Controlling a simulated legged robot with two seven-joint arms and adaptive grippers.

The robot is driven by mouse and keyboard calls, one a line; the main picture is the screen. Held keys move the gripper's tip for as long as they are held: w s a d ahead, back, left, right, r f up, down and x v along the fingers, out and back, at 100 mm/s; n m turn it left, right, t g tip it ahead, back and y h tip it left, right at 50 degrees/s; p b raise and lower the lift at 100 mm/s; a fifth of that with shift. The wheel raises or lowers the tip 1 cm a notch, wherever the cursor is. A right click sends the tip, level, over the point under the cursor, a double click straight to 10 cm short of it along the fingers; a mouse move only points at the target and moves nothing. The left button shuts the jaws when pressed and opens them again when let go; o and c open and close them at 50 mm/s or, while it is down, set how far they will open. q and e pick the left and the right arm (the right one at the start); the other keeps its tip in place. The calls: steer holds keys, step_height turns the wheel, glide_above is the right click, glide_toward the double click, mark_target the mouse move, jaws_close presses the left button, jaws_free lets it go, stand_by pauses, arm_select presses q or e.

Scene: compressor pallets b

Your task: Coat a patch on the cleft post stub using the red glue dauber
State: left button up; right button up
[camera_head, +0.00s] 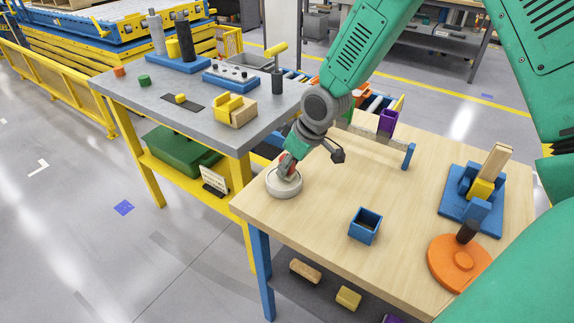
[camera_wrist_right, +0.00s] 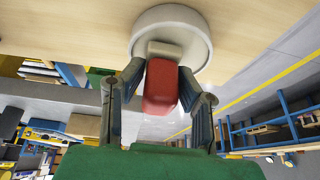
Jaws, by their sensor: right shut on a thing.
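My right gripper (camera_head: 289,158) is shut on the red glue dauber (camera_wrist_right: 161,90), its fingers on both sides of the red handle. The dauber's pale head is down at a round white dish (camera_head: 284,190), which also shows in the right wrist view (camera_wrist_right: 195,30). The dish stands at the left corner of the wooden table. A pale wooden post piece (camera_head: 495,160), likely the cleft post stub, leans in a blue stand (camera_head: 455,206) at the table's right, with a yellow block (camera_head: 481,189) against it. My left gripper is not in view.
A small open blue box (camera_head: 365,226) stands mid-table. A round orange base with a dark knob (camera_head: 459,262) is at the front right. A blue-legged rail with a purple piece (camera_head: 388,121) stands at the back. A grey table (camera_head: 170,85) is at left.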

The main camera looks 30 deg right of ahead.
steer(key=shift+a, duration=0.85)
steer(key=shift+d+f, duration=0.25)
steer(key=shift+d, duration=0.35)
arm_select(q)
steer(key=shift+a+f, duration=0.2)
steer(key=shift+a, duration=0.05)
arm_select(e)
steer(key=shift+a, duration=0.15)
